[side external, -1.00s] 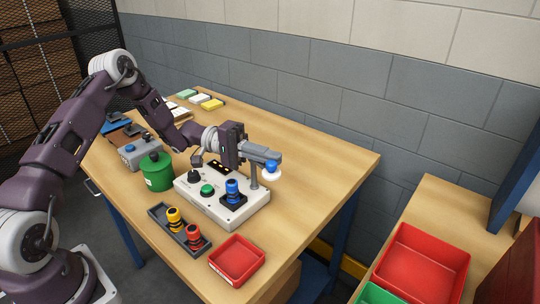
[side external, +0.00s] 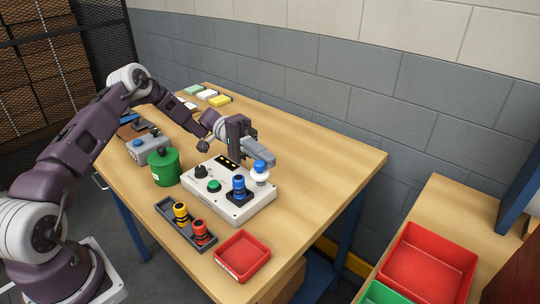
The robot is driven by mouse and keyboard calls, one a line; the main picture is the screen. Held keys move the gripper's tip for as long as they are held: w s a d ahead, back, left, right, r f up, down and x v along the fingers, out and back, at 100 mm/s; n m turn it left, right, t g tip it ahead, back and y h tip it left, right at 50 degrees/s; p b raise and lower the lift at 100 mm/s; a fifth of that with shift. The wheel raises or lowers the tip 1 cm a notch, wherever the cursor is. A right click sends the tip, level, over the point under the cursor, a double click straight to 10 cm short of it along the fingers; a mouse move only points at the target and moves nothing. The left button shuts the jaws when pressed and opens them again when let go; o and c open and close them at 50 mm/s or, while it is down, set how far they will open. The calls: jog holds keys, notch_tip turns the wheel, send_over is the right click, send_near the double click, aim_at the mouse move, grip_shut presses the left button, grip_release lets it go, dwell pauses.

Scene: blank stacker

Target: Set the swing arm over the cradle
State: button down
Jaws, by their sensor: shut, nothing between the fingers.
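The pale machine (side external: 222,208) stands on the table. A blue stacked piece (side external: 239,184) stands upright on its black square cradle (side external: 235,196). The swing arm's blue knob with a white disc below it (side external: 260,172) is at the machine's back right corner, right of the blue piece and apart from it in the picture. The rest of the swing arm is mostly hidden. My gripper (side external: 271,160) is shut and empty, its grey fingers just above and behind the knob in the picture; I cannot tell whether they touch.
A green canister (side external: 165,168) stands left of the machine. A dark rack (side external: 185,226) with yellow and red pieces and a red tray (side external: 243,256) lie in front. Free tabletop (side external: 325,165) lies to the right. Another red bin (side external: 428,262) is on the side bench.

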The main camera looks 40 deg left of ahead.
aim_at(257, 161)
jog(key=shift+s+a, duration=0.45)
jog(key=shift+s, duration=0.05)
jog(key=shift+s+a, duration=0.35)
jog(key=shift+a, duration=0.25)
jog(key=shift+s+a, duration=0.1)
jog(key=shift+a, duration=0.05)
dwell(1.2)
jog(key=w+a, duration=0.3)
jog(key=w, duration=0.6)
dwell(0.5)
